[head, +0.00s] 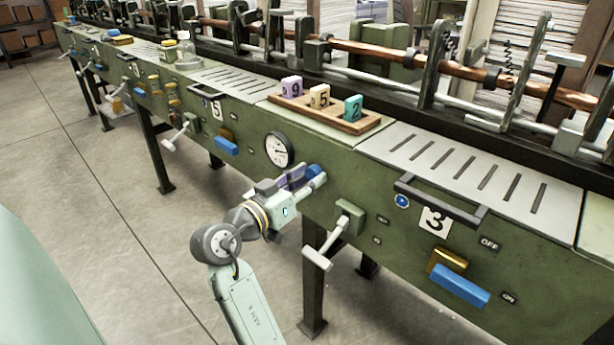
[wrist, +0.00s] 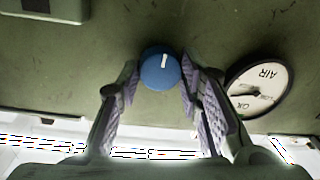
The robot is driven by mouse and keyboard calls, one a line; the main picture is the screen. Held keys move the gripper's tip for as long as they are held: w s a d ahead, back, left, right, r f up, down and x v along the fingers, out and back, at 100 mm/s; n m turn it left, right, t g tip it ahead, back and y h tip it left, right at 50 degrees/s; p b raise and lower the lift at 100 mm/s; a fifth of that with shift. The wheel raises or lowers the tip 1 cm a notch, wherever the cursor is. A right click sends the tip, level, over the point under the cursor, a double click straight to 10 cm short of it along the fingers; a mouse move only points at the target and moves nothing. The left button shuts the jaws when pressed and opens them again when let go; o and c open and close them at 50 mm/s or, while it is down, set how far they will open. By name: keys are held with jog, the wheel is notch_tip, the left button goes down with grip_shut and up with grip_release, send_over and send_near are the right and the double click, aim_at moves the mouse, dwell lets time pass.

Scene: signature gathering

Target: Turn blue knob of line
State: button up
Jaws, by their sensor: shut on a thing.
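The blue knob (wrist: 160,72) is a round dial with a short white mark, on the green machine front. In the wrist view the mark points nearly straight up in the picture. My gripper (wrist: 160,80) has its two lilac ridged finger pads on either side of the knob, shut on it. In the head view my gripper (head: 306,178) reaches the green panel just right of and below the round gauge, and its fingers largely hide the knob there.
The white gauge (head: 278,149) sits close to my fingers and also shows in the wrist view (wrist: 260,88). A lever (head: 324,246) juts out to the right. A wooden tray (head: 290,106) with numbered blocks stands above. Line 3's panel has a blue handle (head: 460,286). Floor lies open at left.

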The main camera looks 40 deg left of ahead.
jog(key=n+p, duration=0.3)
jog(key=shift+r, duration=0.2)
jog(key=shift+f+n+p, duration=0.1)
jog(key=shift+n+p, duration=0.45)
jog(key=shift+n, duration=0.25)
jog(key=o, duration=1.2)
jog(key=s, duration=1.2)
jog(key=shift+a, duration=0.15)
jog(key=shift+c, duration=0.2)
